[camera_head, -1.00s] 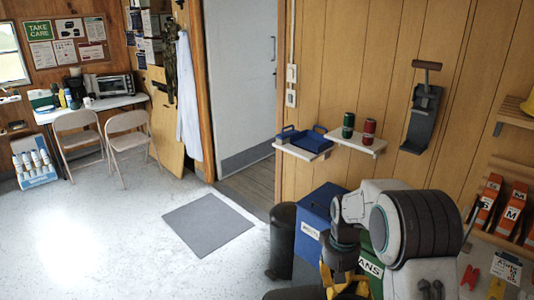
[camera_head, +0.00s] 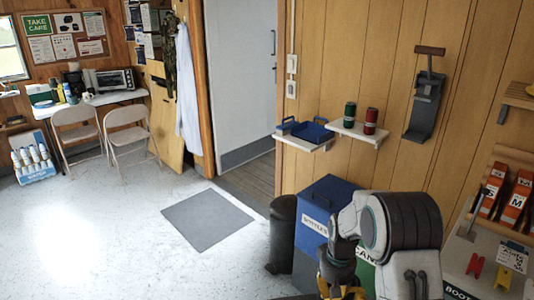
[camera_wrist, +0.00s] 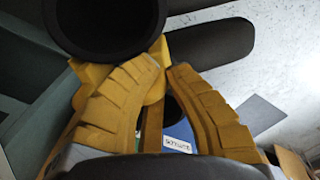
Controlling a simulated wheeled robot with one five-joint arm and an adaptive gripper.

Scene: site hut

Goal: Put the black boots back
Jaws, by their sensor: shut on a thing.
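My gripper (camera_head: 341,290) is low at the bottom edge of the head view, in front of the blue bin, and partly cut off. In the wrist view its yellow fingers (camera_wrist: 166,72) come together at their tips. A black thing with a round open top, which looks like a black boot (camera_wrist: 105,22), is right at the fingers, and my gripper is shut on it. Most of it is outside the wrist view, and it is hidden in the head view. A second black boot cannot be made out. A ledge with a partly readable "BOOT" label (camera_head: 458,292) is at the lower right.
A blue bottles bin (camera_head: 325,200) and a dark round bin (camera_head: 283,232) stand against the wall. Small shelves (camera_head: 355,134) and a rack of orange boxes (camera_head: 515,200) are on the wall. The pale floor around the grey mat (camera_head: 208,219) is clear.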

